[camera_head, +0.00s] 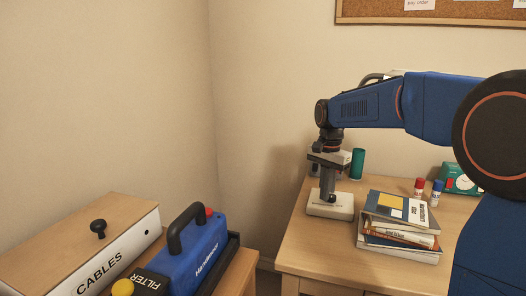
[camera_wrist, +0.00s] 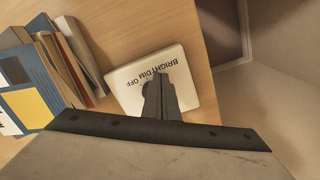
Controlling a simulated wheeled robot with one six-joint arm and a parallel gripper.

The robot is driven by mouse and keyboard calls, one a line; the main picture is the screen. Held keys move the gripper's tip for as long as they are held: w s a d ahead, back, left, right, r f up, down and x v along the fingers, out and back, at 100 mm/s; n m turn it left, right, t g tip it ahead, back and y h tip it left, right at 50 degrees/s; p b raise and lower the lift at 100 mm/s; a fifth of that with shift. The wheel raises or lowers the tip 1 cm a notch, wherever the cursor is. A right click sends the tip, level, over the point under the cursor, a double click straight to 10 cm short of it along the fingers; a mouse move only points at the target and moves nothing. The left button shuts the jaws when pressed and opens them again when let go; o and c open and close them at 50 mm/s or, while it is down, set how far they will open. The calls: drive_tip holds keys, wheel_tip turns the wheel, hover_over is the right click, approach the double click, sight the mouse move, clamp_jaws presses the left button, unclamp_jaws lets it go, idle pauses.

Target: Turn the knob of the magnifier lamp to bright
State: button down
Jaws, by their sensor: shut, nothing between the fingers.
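The magnifier lamp's white base (camera_head: 343,212) sits on the desk at the left, below my gripper. In the wrist view the base (camera_wrist: 188,80) carries the printed words BRIGHT, DIM and OFF. My gripper (camera_head: 327,196) points down over the base with its fingers shut and nothing between them. In the wrist view the fingertips (camera_wrist: 158,82) are over the base, just beside the lettering. The knob is mostly or wholly hidden by the fingers, so its setting and any contact cannot be told. A dark curved part shows behind my arm and may belong to the lamp.
A stack of books (camera_head: 400,243) stands close right of the base. A CABLES box (camera_head: 125,262) and a blue handled case (camera_head: 200,252) are at left.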

drive_tip(key=shift+a, duration=0.3)
wheel_tip(320, 180, up, 6)
idle(0.8)
drive_tip(key=shift+s, duration=0.15)
